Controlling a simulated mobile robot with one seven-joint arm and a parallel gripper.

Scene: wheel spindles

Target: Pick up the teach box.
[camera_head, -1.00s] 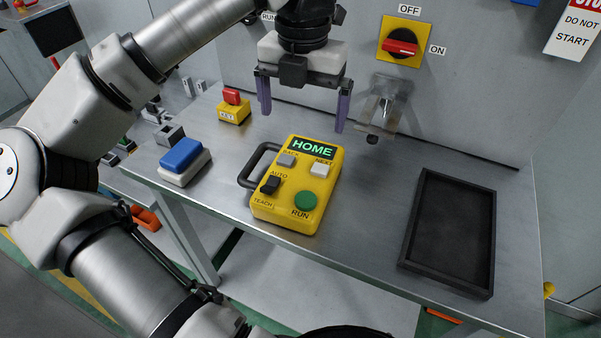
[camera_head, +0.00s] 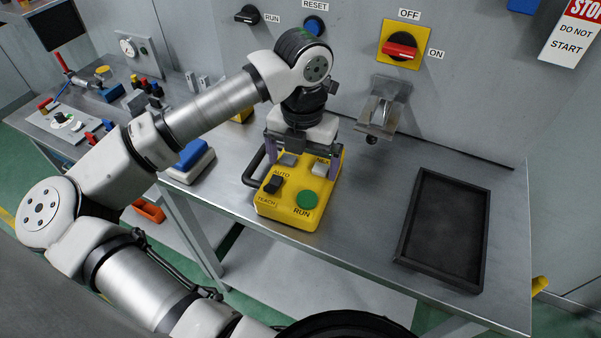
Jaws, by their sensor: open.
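The gripper body hides the HOME screen. I cannot tell whether the fingers touch the box.
An empty black tray (camera_head: 401,262) lies on the bench at the right. A metal bracket (camera_head: 384,107) sticks out of the wall panel behind, below a yellow and red switch (camera_head: 401,47). A blue-topped box (camera_head: 189,160) stands at the left, near my arm. Bench between box and tray is clear.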

